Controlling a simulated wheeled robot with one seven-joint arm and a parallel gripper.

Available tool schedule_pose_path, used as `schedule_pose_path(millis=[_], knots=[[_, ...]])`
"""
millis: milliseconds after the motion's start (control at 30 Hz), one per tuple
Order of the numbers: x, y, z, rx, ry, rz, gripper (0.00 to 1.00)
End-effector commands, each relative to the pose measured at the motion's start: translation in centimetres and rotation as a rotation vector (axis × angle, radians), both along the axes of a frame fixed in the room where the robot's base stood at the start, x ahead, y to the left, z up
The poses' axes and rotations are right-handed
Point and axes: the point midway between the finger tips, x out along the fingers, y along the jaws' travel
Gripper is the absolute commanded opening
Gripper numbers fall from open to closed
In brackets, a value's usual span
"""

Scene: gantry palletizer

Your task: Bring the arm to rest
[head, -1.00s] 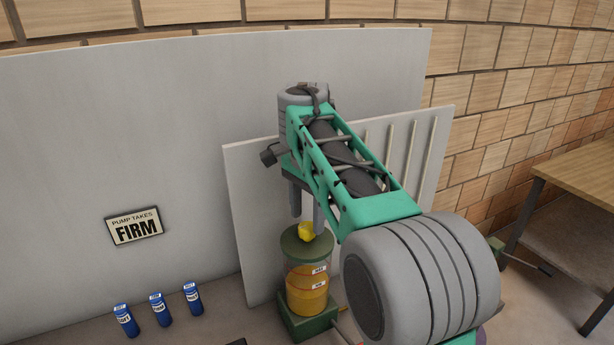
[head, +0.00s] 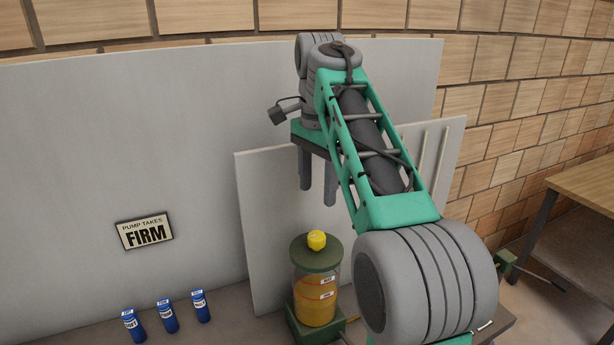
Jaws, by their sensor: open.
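My gripper (head: 318,181) hangs in front of the pale upright panel, fingers pointing down, spread apart with nothing between them. It is above and clear of the pump tank (head: 313,290), a clear cylinder of amber liquid with a green lid and a yellow cap (head: 317,240). My arm, in green and grey, reaches from the lower right up to the gripper. It covers part of the panel and what lies behind it.
Several blue canisters stand at the lower left, including one (head: 166,316). A sign (head: 145,231) reading "PUMP TAKES FIRM" is on the grey wall board (head: 120,120). A wooden table (head: 585,190) stands at the right. The space left of my gripper is clear.

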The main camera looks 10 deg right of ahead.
Motion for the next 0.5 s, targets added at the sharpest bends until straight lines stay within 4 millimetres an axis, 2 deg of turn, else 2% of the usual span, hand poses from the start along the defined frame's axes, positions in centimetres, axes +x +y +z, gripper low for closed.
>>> schedule_pose_path(millis=[133,267,367,500], knots=[[-1.4,0.0,-1.4,-0.003,-0.041,0.109,0.57],[-3.9,0.1,-4.5,-0.018,-0.108,0.304,0.57],[-6.2,0.2,-7.6,-0.04,-0.163,0.462,0.57],[-9.8,0.2,-12.9,-0.086,-0.234,0.682,0.57]])
